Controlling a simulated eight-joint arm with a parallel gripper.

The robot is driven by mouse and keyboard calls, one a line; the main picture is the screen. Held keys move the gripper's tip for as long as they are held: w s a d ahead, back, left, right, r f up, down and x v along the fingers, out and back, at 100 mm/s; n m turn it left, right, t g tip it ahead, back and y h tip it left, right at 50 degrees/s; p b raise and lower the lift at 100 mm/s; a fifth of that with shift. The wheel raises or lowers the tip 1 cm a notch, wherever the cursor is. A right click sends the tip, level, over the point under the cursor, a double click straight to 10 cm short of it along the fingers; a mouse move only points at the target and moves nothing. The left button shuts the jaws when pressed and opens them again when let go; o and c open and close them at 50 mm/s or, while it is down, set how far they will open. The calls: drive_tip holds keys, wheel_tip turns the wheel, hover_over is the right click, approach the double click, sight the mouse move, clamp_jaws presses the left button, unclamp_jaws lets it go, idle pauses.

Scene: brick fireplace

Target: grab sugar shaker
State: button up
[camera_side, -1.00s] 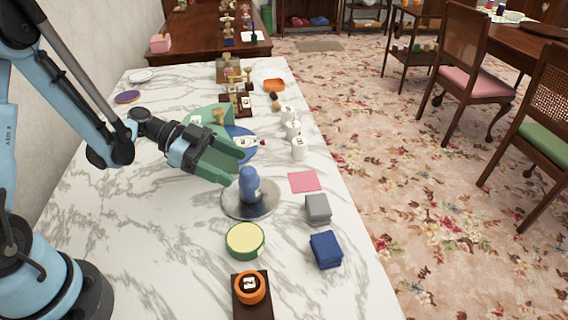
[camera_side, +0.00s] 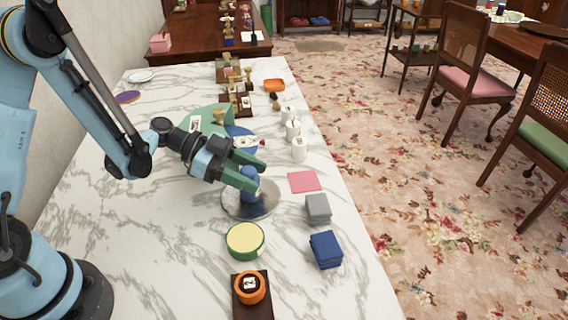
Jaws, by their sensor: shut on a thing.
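The blue sugar shaker (camera_side: 250,194) stands upright on a round silver plate (camera_side: 238,211) near the middle of the marble table. My gripper (camera_side: 259,176) has its green fingers around the upper part of the shaker and is shut on it. The near finger hides part of the shaker's top and side. The shaker appears to rest on the plate still; I see no clear gap beneath it.
A green round tin with a pale yellow top (camera_side: 245,240) lies in front. A grey block (camera_side: 318,208), blue block (camera_side: 326,249) and pink square (camera_side: 304,181) lie to the right. White containers (camera_side: 299,149) stand behind.

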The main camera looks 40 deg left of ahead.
drive_tip(key=shift+c, duration=0.8)
drive_tip(key=shift+r, duration=0.15)
